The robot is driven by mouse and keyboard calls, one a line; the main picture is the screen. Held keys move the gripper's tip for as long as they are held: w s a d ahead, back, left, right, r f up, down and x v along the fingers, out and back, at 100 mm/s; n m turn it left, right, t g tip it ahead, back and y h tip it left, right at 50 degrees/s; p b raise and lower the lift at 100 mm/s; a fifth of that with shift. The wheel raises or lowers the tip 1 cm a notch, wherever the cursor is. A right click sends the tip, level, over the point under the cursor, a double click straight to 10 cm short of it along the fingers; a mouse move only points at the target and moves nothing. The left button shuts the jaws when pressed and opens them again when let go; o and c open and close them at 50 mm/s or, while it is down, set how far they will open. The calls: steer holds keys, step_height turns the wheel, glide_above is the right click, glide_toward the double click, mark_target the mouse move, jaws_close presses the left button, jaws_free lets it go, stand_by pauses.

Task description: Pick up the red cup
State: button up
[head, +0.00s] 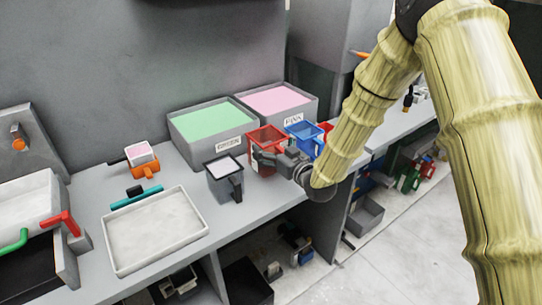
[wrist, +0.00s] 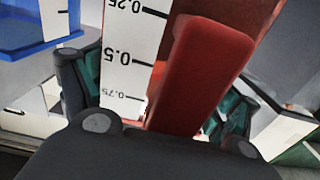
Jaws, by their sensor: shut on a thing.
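The red cup (head: 266,138) stands upright in the head view, in front of the green and pink bins. My gripper (head: 280,158) reaches it from the right and is shut on it. In the wrist view the red cup (wrist: 205,75) fills the middle, with its red handle and a white measuring scale facing the camera. My gripper's fingers (wrist: 155,110) lie on both sides of it. The cup's base is partly hidden by my gripper, so I cannot tell whether it touches the counter.
A blue cup (head: 303,131) stands close to the right. A dark grey cup (head: 225,183) stands to the left. The green-filled bin (head: 213,147) and pink-filled bin (head: 312,111) stand behind. A shallow white tray (head: 154,259) lies at the front left. Bare counter shows between tray and cups.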

steer(key=r+b+v, duration=0.1)
steer(key=b+v, duration=0.2)
steer(key=v, duration=1.3)
steer(key=shift+r, duration=0.35)
steer(key=shift+s+f, duration=0.1)
steer(key=shift+s, duration=0.05)
